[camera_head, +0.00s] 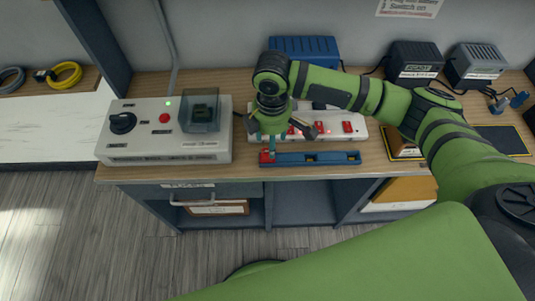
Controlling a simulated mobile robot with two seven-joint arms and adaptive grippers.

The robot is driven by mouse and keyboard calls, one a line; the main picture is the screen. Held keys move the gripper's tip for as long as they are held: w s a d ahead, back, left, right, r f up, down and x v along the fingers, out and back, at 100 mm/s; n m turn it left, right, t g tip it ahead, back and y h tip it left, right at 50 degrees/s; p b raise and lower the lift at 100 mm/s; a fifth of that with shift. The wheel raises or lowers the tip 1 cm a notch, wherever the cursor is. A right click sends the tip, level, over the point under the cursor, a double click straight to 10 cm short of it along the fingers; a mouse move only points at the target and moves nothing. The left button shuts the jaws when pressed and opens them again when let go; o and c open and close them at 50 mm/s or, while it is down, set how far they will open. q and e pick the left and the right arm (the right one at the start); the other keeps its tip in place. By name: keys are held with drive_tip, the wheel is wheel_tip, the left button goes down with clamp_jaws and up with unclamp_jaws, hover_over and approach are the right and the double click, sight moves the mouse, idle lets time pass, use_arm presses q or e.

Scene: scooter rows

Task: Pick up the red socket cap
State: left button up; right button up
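A small red piece (266,156), which looks like the red socket cap, sits at the left end of a narrow blue tray (333,161) along the bench's front edge. My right gripper (265,143) points down right above that end, with its teal fingertips close to the red piece. Whether the fingers touch or grip it is too small to tell. Behind the tray is a white socket strip (360,136) with red parts (347,127) on it, partly hidden by my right gripper and arm. My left gripper is not in view.
A grey control box (145,148) with a black knob and clear cover stands left on the bench (240,171). A blue ribbed case (318,48) and dark chargers (414,60) stand at the back. Open shelves lie below the bench.

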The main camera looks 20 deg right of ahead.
sight(268, 151)
drive_tip(key=f, duration=0.2)
drive_tip(key=f+p, duration=0.1)
drive_tip(key=f, duration=0.1)
drive_tip(key=a+f, duration=0.1)
drive_tip(key=f, duration=0.1)
drive_tip(key=shift+f+p, duration=0.3)
drive_tip(key=shift+p, duration=0.05)
drive_tip(key=c, duration=1)
